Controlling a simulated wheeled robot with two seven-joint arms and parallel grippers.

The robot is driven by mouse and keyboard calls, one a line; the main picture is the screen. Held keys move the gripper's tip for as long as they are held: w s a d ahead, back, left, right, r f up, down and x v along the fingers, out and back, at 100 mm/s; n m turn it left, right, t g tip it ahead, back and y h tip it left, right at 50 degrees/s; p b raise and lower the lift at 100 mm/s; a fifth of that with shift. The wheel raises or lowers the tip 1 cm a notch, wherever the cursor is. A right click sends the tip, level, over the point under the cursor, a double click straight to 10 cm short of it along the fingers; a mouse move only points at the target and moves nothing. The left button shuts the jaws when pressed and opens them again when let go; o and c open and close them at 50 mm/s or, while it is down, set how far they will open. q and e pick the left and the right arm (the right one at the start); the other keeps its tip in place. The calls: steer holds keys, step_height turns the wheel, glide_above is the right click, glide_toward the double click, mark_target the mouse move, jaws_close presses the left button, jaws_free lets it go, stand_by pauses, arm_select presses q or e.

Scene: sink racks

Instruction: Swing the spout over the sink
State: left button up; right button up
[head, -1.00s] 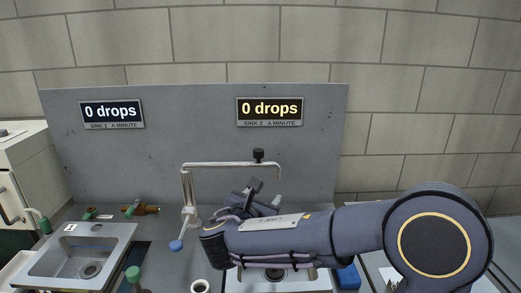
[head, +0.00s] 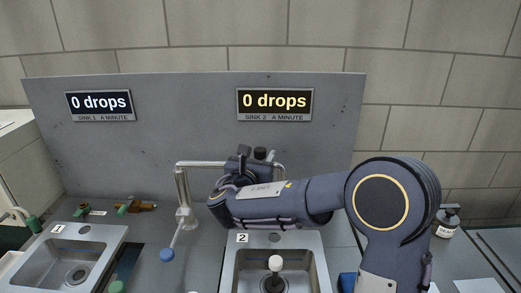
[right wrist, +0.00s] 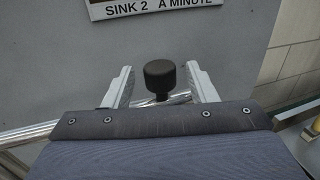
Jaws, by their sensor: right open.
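The metal spout (head: 205,164) rises from its post behind the sinks and runs to the right along the grey panel, ending in a short downturn. A black knob (head: 260,153) sits on top of its arm. My right gripper (head: 244,155) is at the spout's arm close to the knob. In the right wrist view the open fingers (right wrist: 161,86) stand either side of the black knob (right wrist: 160,75), with gaps showing; the spout tube (right wrist: 180,98) passes below it. Sink 2 (head: 317,258) lies below and in front of my right forearm. My left gripper is out of view.
A blue-ended lever (head: 167,255) hangs from the spout's post. Sink 1 (head: 40,270) is at the left. A white-topped dark object (head: 275,264) stands in sink 2. The grey panel (head: 200,130) rises close behind the spout. A soap bottle (head: 447,222) stands at the right.

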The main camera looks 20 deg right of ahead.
steer(key=shift+x, duration=0.9)
jaws_close()
